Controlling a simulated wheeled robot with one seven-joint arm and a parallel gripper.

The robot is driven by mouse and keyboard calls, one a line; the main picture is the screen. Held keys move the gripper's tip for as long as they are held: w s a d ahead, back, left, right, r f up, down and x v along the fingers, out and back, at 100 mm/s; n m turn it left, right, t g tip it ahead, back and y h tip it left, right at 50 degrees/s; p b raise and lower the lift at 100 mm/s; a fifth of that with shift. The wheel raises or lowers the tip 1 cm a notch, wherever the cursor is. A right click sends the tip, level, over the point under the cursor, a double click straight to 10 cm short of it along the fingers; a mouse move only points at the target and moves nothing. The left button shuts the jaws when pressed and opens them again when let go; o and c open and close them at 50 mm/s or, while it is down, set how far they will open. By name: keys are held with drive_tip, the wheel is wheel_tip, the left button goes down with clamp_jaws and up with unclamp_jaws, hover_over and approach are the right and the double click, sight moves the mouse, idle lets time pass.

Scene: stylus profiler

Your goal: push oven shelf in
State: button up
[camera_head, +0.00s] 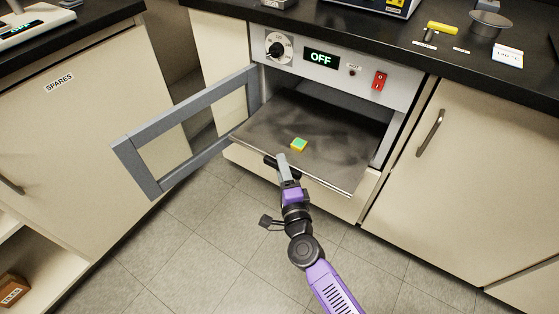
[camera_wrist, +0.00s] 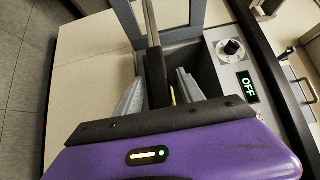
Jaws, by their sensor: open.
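The oven shelf (camera_head: 330,165) is a flat grey metal plate that sticks out of the open oven (camera_head: 330,90) under the counter. A small yellow and green block (camera_head: 299,145) lies on it. My gripper (camera_head: 280,160) is at the shelf's front edge, left of its middle. In the wrist view the shelf (camera_wrist: 155,75) shows nearly edge-on between my two spread fingers. The gripper is open, and I cannot tell whether a finger touches the shelf. A bit of yellow shows beside the shelf there. The shelf's back part is in the dark oven cavity.
The oven door (camera_head: 150,150), a grey frame, stands swung open to the left. The panel has a knob (camera_head: 277,48), an OFF display (camera_head: 320,58) and a red switch (camera_head: 379,81). A handled cabinet (camera_head: 450,170) is at right. Tiled floor in front is clear.

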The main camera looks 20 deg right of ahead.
drive_tip(key=shift+w+d+b, duration=0.15)
drive_tip(key=shift+w, duration=0.75)
drive_tip(key=shift+w+d+b, duration=0.15)
drive_tip(key=shift+w, duration=0.7)
clamp_jaws()
